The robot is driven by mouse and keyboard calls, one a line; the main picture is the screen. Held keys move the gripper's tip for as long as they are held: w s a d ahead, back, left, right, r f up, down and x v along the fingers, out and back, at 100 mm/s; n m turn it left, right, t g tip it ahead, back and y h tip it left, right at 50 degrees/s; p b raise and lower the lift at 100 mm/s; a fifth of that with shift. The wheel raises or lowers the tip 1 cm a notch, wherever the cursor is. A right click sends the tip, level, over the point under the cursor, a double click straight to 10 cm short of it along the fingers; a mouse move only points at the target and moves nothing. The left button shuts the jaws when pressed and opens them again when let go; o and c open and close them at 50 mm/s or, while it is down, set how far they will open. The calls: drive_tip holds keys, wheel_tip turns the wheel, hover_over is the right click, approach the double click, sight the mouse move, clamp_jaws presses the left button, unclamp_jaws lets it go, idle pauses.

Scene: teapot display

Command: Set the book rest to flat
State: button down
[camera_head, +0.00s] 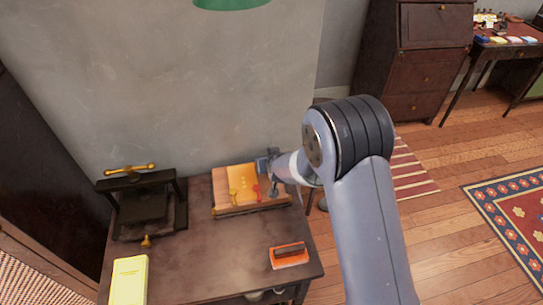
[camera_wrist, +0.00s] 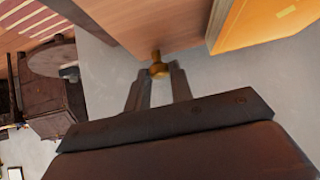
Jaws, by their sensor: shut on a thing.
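The wooden book rest (camera_head: 222,211) stands at the back right of the dark table, with an orange-yellow book (camera_head: 238,180) on it. Small brass and red parts show at its front. Its board looks sloped in the head view, but I cannot tell the exact angle. My gripper (camera_head: 272,184) is at the rest's right side. In the wrist view, my gripper (camera_wrist: 159,74) is shut on a small brass knob (camera_wrist: 158,69) beside the rest's wooden panel (camera_wrist: 145,25). The orange book (camera_wrist: 262,24) shows at upper right there. My fingers partly hide the knob.
The dark table (camera_head: 200,255) also holds a black press (camera_head: 143,205) with a brass handle, a yellow book (camera_head: 129,280) and an orange box with a dark block (camera_head: 289,262). A grey wall (camera_head: 180,90) stands behind. The table's middle is clear.

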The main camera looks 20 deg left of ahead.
drive_tip(key=shift+w+a+f, duration=0.2)
drive_tip(key=shift+w, duration=0.25)
idle(0.5)
drive_tip(key=c, duration=1.6)
unclamp_jaws()
drive_tip(key=shift+a+f, duration=0.1)
drive_tip(key=shift+f, duration=0.05)
drive_tip(key=o, duration=0.3)
drive_tip(key=shift+f, duration=0.15)
drive_tip(key=v, duration=1.1)
drive_tip(key=shift+f, duration=0.15)
